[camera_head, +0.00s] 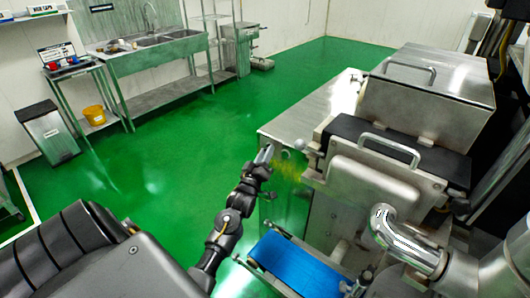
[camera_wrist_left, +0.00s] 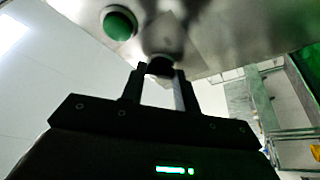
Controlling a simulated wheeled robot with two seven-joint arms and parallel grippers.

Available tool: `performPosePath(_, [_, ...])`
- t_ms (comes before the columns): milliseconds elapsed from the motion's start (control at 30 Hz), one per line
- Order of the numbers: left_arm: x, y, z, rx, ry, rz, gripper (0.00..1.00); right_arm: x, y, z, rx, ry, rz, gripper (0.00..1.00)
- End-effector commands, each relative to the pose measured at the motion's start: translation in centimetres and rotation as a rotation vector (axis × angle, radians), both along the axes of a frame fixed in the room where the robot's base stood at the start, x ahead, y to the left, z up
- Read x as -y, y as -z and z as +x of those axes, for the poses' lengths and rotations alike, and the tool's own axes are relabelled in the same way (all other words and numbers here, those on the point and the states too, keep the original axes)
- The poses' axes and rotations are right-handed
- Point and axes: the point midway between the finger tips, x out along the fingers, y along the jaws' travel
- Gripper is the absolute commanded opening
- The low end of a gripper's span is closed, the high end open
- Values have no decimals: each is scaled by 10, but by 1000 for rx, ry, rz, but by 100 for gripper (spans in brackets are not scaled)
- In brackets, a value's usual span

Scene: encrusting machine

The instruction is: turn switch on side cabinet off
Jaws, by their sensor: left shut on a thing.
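The side cabinet (camera_head: 312,108) is a metal box with a flat top beside the encrusting machine, right of centre in the head view. My left gripper (camera_head: 264,154) is at the cabinet's left side, just below its top edge. In the left wrist view the gripper (camera_wrist_left: 161,74) has its two fingertips at a dark round switch (camera_wrist_left: 160,62) on the metal panel, shut on it. The switch's face and pointer direction are hidden by the fingers and too dark to tell. A green round button (camera_wrist_left: 119,22) sits on the panel beside it. My right gripper is not in view.
The encrusting machine (camera_head: 385,180) with metal covers and handles fills the right side. A blue conveyor belt (camera_head: 298,268) is low in front. A sink table (camera_head: 160,50) and a grey bin (camera_head: 48,132) stand far left. The green floor between is clear.

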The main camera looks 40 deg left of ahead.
Motion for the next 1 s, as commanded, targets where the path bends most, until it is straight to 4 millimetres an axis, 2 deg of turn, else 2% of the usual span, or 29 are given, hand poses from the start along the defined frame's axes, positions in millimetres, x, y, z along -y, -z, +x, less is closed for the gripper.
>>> performPosePath(567, [0,0,0,2,0,-32,8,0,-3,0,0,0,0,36])
performPosePath(600, [0,0,0,2,0,-32,33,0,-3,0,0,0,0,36])
performPosePath(733, [0,0,0,2,0,-32,50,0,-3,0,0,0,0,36])
performPosePath(767, [0,0,0,1,-1,-31,53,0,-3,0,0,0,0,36])
performPosePath(1000, [0,0,0,1,-1,-31,53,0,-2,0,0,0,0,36])
